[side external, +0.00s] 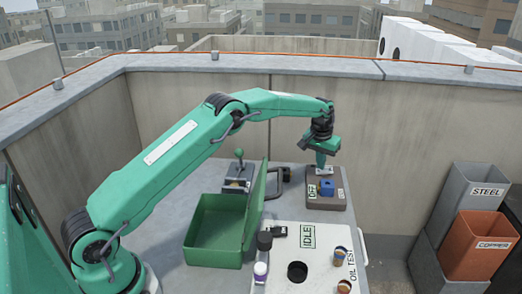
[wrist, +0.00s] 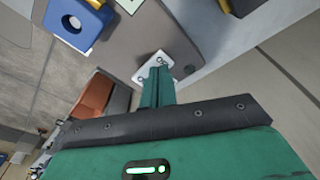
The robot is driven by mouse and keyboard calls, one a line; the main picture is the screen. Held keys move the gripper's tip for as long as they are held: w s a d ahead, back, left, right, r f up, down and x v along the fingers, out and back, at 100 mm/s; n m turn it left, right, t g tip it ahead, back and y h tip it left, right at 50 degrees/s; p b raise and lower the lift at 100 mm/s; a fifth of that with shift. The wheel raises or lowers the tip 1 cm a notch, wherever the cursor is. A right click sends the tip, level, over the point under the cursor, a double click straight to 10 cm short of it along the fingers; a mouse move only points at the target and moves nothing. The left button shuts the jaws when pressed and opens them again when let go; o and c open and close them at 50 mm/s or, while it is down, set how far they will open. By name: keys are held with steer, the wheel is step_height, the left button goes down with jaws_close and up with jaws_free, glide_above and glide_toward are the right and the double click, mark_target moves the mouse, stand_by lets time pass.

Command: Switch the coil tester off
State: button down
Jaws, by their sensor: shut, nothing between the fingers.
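The coil tester seems to be the grey-brown box (side external: 326,204) at the back right of the work surface. Its top carries a blue block (side external: 327,186) between an OFF label (side external: 312,190) and a label at the right, probably ON. In the wrist view the blue block (wrist: 74,22), with a pale round spot, is at the upper left. My gripper (side external: 320,168) is shut and empty over the box's rear part. In the wrist view my closed fingers (wrist: 157,82) reach a small white plate with screws (wrist: 150,66); I cannot tell whether they touch it.
A green open bin (side external: 215,233) with a raised lid stands left of the box. A lever device (side external: 238,178) is behind it. A white board (side external: 322,257) marked IDLE holds small items in front. STEEL (side external: 470,190) and COPPER (side external: 476,246) bins stand at right.

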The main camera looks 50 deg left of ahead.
mark_target(319, 171)
step_height(319, 171, up, 7)
steer(key=shift+f, duration=0.15)
stand_by(0.9)
steer(key=s+d+r+m+t, duration=0.2)
steer(key=s+r, duration=1.7)
steer(key=s, duration=0.2)
steer(key=s+f+t, duration=0.1)
steer(key=s+f, duration=0.2)
steer(key=s, duration=0.8)
steer(key=s+d+f+m+t, duration=0.1)
steer(key=s+f, duration=0.2)
steer(key=s, duration=0.9)
steer(key=shift+s+d, duration=0.25)
steer(key=shift+s, duration=0.05)
